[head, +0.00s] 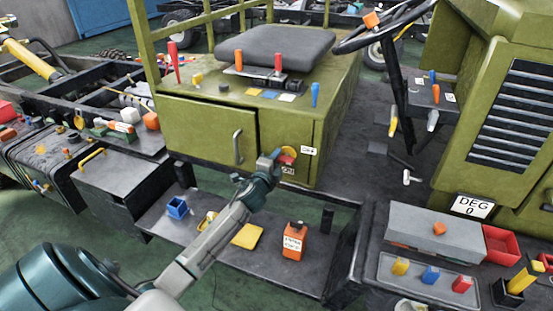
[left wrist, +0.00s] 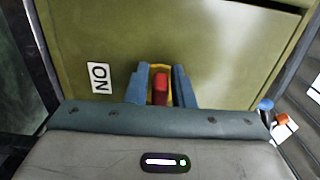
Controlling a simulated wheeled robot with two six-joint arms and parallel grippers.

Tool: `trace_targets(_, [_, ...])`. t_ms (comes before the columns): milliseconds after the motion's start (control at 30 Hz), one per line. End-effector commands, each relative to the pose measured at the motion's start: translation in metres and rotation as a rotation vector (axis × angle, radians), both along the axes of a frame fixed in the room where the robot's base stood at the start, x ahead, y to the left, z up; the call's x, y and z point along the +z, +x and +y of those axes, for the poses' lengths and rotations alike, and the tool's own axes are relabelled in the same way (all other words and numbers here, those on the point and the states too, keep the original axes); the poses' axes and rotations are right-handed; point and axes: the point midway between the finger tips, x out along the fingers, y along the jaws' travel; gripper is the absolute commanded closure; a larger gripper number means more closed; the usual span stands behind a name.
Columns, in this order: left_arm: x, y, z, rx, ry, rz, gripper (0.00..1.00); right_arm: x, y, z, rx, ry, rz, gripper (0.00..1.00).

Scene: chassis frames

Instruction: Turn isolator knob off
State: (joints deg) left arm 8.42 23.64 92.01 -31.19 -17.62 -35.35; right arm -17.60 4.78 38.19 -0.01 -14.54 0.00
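The isolator knob is a red handle on a yellow round plate, on the front of the olive-green cabinet in the head view (head: 288,158). In the left wrist view the red handle (left wrist: 160,89) stands between the two blue fingers of my left gripper (left wrist: 160,82). Thin yellow strips show on both sides of the handle, so the fingers look apart from it. My left gripper also shows in the head view (head: 277,157). An ON label (head: 287,170) is below the knob and an OFF label (head: 309,151) is to its right. My right gripper is out of view.
A grey seat (head: 275,52) and several coloured levers top the cabinet. A cabinet door handle (head: 237,147) is left of the knob. The dark shelf below holds a blue bin (head: 177,207), a yellow pad (head: 247,236) and an orange box (head: 293,243).

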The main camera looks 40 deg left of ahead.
Motion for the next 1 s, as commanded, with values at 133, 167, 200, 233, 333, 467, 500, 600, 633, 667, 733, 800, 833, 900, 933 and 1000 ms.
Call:
trace_targets(133, [0.000, 0.000, 0.000, 0.000, 0.001, 0.000, 0.64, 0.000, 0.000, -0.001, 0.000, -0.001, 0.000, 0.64])
trace_targets(167, [0.000, 0.000, 0.000, 0.000, 0.001, 0.000, 0.64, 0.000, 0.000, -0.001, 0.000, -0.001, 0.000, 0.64])
trace_targets(200, [0.000, 0.000, 0.000, 0.000, 0.001, 0.000, 0.64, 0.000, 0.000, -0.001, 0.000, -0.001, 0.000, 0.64])
trace_targets(233, [0.000, 0.000, 0.000, 0.000, 0.001, 0.000, 0.64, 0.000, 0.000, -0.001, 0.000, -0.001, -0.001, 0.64])
trace_targets(333, [0.000, 0.000, 0.000, 0.000, 0.001, -0.001, 0.64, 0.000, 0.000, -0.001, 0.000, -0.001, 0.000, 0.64])
trace_targets(467, [-0.001, -0.008, -0.002, -0.001, 0.003, 0.000, 0.64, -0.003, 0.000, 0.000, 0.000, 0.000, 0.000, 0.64])
trace_targets(500, [-0.002, -0.013, -0.003, -0.001, 0.004, 0.001, 0.64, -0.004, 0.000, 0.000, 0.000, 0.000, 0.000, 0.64])
trace_targets(600, [-0.003, -0.031, -0.008, -0.002, 0.004, 0.001, 0.64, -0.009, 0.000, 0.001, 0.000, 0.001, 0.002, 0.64])
trace_targets(633, [-0.003, -0.036, -0.009, -0.002, 0.004, 0.000, 0.64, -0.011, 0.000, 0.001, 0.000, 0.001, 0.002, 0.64])
trace_targets(667, [-0.004, -0.043, -0.010, -0.002, 0.005, 0.001, 0.64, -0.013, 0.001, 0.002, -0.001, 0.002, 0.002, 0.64])
trace_targets(733, [-0.003, -0.057, -0.014, -0.003, 0.005, 0.001, 0.64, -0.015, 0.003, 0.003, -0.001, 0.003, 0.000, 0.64])
trace_targets(800, [-0.004, -0.070, -0.017, -0.002, 0.005, 0.002, 0.64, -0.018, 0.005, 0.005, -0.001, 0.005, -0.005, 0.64])
trace_targets(833, [-0.003, -0.075, -0.018, -0.002, 0.005, 0.001, 0.64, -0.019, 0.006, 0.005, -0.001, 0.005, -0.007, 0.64])
trace_targets(900, [-0.003, -0.085, -0.020, -0.001, 0.003, 0.002, 0.64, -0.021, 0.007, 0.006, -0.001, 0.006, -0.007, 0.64])
trace_targets(933, [-0.003, -0.089, -0.021, -0.001, 0.004, 0.002, 0.64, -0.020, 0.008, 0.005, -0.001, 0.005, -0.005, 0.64])
trace_targets(1000, [-0.002, -0.096, -0.023, -0.001, 0.003, 0.001, 0.64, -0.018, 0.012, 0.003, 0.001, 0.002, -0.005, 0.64])
